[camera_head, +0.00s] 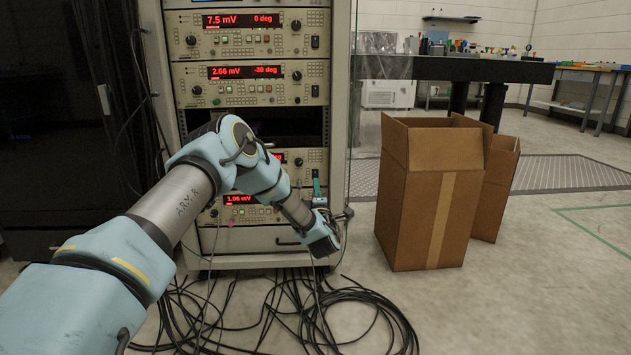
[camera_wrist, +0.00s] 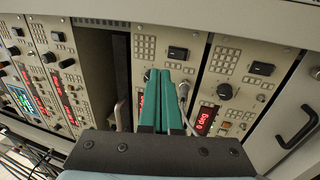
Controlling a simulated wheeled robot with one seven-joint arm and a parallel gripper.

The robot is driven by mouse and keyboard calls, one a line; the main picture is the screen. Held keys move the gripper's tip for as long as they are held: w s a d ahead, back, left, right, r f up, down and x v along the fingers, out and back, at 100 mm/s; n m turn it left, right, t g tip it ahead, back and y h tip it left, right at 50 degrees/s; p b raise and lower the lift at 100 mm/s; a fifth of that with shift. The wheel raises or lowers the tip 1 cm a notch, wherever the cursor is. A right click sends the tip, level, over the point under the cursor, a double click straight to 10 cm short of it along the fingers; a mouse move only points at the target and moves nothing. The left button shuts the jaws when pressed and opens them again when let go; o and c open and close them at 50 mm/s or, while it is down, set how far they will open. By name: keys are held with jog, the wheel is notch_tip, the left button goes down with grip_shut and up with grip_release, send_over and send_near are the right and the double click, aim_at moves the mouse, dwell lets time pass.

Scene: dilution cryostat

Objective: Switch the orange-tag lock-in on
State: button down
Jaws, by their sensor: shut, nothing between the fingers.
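Lock-ins with red displays are stacked in the rack: a top one (camera_head: 250,33), a second (camera_head: 250,83), a third (camera_head: 312,160) mostly behind my arm, and a bottom one (camera_head: 240,199). I cannot make out an orange tag on any of them. My gripper (camera_wrist: 160,75) has its teal fingers together and empty, in front of the third lock-in (camera_wrist: 150,46), covering part of its face. That unit's black rocker switch (camera_wrist: 178,53) is just beyond the fingertips. The bottom lock-in shows its rocker (camera_wrist: 262,68) and knob (camera_wrist: 225,91), with a lit display. Contact with a panel cannot be told.
An empty dark slot (camera_wrist: 100,70) lies above the third lock-in. A drawer with a black handle (camera_wrist: 296,128) is below the bottom one. Loose cables (camera_head: 300,310) cover the floor before the rack. Cardboard boxes (camera_head: 425,215) stand to the right.

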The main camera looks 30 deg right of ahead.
jog(key=r+p+v, duration=0.1)
jog(key=v, duration=0.5)
jog(key=shift+s+r+p, duration=0.15)
jog(key=shift+r+p, duration=0.05)
jog(key=shift+p, duration=0.2)
